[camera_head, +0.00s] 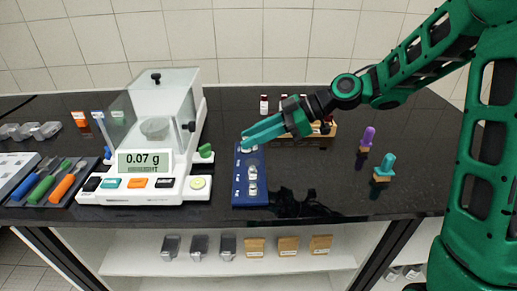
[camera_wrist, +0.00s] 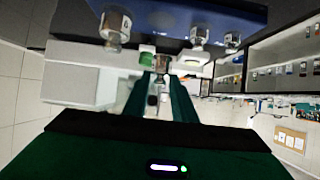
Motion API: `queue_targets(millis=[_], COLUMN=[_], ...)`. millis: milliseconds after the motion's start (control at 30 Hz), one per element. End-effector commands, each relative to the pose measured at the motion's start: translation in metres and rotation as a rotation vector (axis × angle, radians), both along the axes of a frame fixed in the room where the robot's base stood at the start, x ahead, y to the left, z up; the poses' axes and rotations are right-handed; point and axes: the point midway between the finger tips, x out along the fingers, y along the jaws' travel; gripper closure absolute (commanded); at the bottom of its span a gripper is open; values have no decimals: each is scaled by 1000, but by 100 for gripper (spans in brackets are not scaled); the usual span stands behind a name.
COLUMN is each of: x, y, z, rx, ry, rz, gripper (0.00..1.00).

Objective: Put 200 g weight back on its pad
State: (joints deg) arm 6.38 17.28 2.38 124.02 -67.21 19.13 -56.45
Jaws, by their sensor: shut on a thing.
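My gripper (camera_head: 250,137) is over the far end of the blue weight rack (camera_head: 238,188), and its fingers reach in from the right. In the wrist view, my gripper (camera_wrist: 161,80) is shut on a small metal weight (camera_wrist: 161,61) between its fingertips. I cannot read its label, and in the head view the fingers largely hide it. The blue rack (camera_wrist: 215,12) also spans the top of the wrist view, with three metal weights on it (camera_wrist: 115,27). In the head view, two weights (camera_head: 253,173) show clearly on the rack's near part. I cannot tell whether the held weight touches its pad.
The balance (camera_head: 140,190) stands left of the rack and reads 0.07 g; its pan (camera_head: 155,127) looks empty. A vial rack (camera_head: 322,131) stands behind my gripper. Purple (camera_head: 367,137) and teal (camera_head: 385,165) handled tools stand to the right. The counter right of the rack is mostly clear.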

Motion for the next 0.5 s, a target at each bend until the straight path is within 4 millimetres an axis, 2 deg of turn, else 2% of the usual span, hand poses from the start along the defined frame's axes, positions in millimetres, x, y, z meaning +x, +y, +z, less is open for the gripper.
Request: queue_targets(millis=[100,267,500], x=[9,12,12], y=[-9,-13,-12], z=[-8,-13,-42], rx=[1,1,1], ry=[1,0,4], rz=[0,2,3], gripper=[100,100,100])
